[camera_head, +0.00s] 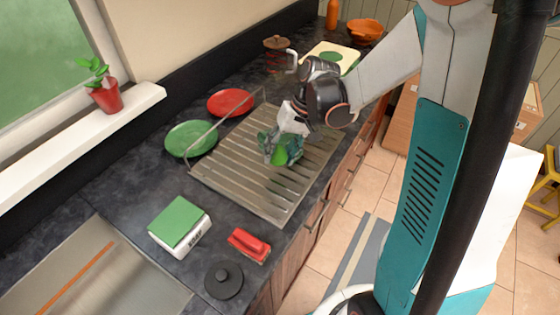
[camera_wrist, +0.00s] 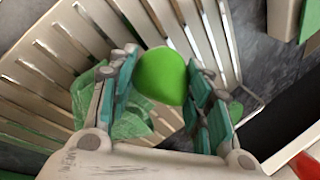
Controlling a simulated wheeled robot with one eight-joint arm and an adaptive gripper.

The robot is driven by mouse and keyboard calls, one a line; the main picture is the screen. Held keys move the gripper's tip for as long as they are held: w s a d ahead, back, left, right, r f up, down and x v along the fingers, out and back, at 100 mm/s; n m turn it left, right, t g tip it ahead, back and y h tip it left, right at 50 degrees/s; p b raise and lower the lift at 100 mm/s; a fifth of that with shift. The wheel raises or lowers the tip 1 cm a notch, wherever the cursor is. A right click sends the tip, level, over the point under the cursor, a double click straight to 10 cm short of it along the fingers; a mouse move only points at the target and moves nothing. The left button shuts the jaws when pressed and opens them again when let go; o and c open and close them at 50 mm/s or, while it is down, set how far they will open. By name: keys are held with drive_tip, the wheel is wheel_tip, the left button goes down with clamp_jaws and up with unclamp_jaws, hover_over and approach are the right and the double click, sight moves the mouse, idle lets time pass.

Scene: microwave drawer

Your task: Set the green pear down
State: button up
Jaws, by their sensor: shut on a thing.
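The green pear (camera_head: 278,156) is in my gripper (camera_head: 287,147), low over the slatted dish rack (camera_head: 236,180). In the wrist view the pear (camera_wrist: 160,74) sits between the two teal-padded fingers, which are shut on it. Whether the pear touches the slats cannot be told. A see-through green item (camera_wrist: 128,122), perhaps a glass, lies on the rack beside the left finger in the wrist view. The fingers partly hide it.
A green plate (camera_head: 190,139) and a red plate (camera_head: 231,102) are by the rack's wire rail. A soap box (camera_head: 182,236), a red brush (camera_head: 249,245) and a black lid (camera_head: 223,281) are in front. The rack's near slats are bare.

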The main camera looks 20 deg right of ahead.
sight(280, 160)
drive_tip(key=shift+f+b, duration=0.45)
drive_tip(key=shift+f, duration=1.35)
drive_tip(key=shift+f, duration=0.1)
drive_tip(key=o, duration=0.9)
drive_tip(key=shift+c, duration=0.2)
drive_tip(key=p+v, duration=0.3)
drive_tip(key=v, duration=0.9)
